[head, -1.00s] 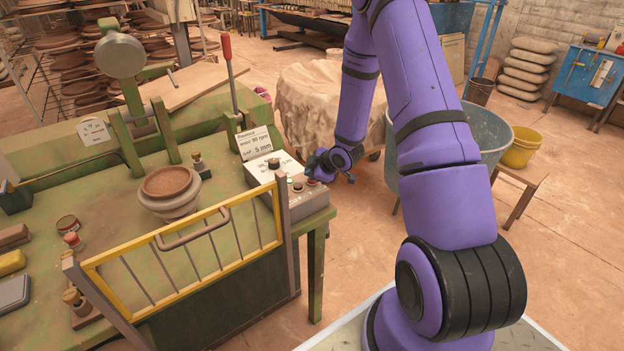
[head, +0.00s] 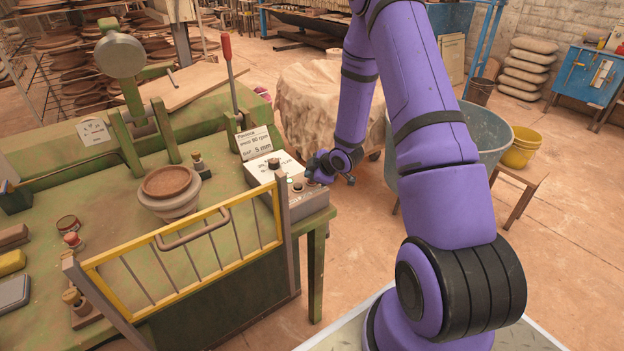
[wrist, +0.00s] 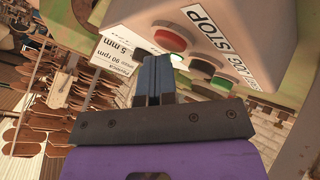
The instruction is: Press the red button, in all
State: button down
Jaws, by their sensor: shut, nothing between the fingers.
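The red button (wrist: 171,40) sits on the light grey control box, below the STOP label, in the wrist view. The control box (head: 308,205) stands at the right end of the green machine table in the head view; my gripper covers the red button there. My gripper (wrist: 153,62) is shut and empty, its fingertips close to the red button and slightly left of it. Whether they touch cannot be told. In the head view my gripper (head: 314,175) is over the right end of the box top. A green button (wrist: 201,69) and a black button (wrist: 221,82) are beside the red one.
A yellow-framed guard (head: 190,235) stands along the table's front, left of the box. An upright lever with a red handle (head: 226,47) rises behind the box. A small red knob (head: 72,239) is at the table's left. A grey tub (head: 490,135) stands to the right.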

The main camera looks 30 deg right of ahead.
jog(key=shift+r, duration=3.5)
jog(key=s+a+r+m+g+h, duration=0.1)
jog(key=s+a+r+m, duration=0.15)
jog(key=r, duration=0.55)
jog(key=s+a+r+m+h, duration=0.1)
jog(key=s+r+h, duration=0.15)
jog(key=r, duration=0.45)
jog(key=s+a+r+m+g+h, duration=0.15)
jog(key=s+r, duration=0.25)
jog(key=r, duration=0.4)
jog(key=s+a+r+m+y, duration=0.1)
jog(key=s+a+r+m, duration=0.2)
jog(key=s, duration=0.9)
jog(key=s+a+r+m+g+y, duration=0.1)
jog(key=s+a+r+m, duration=0.2)
jog(key=s, duration=1)
jog(key=a+r, duration=0.3)
jog(key=a, duration=0.1)
jog(key=shift+r+m+y, duration=0.4)
